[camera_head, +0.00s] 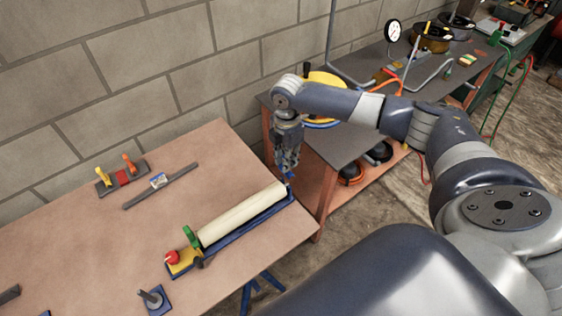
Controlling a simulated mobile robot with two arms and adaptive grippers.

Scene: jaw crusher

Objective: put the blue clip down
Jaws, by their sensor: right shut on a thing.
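My right gripper (286,165) hangs pointing down above the far right end of the brown table (110,235). It is shut on the small blue clip (288,177), which shows only in part between the fingertips. The clip is close to the right end of a long cream roll (243,214) lying in a blue tray (250,223). I cannot tell whether the clip touches the roll or the tray. My left gripper is not in view.
A green piece (190,237) and a red ball (171,257) are at the tray's near end. A rack with yellow and orange pieces (122,178) and a grey bar (180,175) lie further left. A grey workbench (360,130) stands behind my arm.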

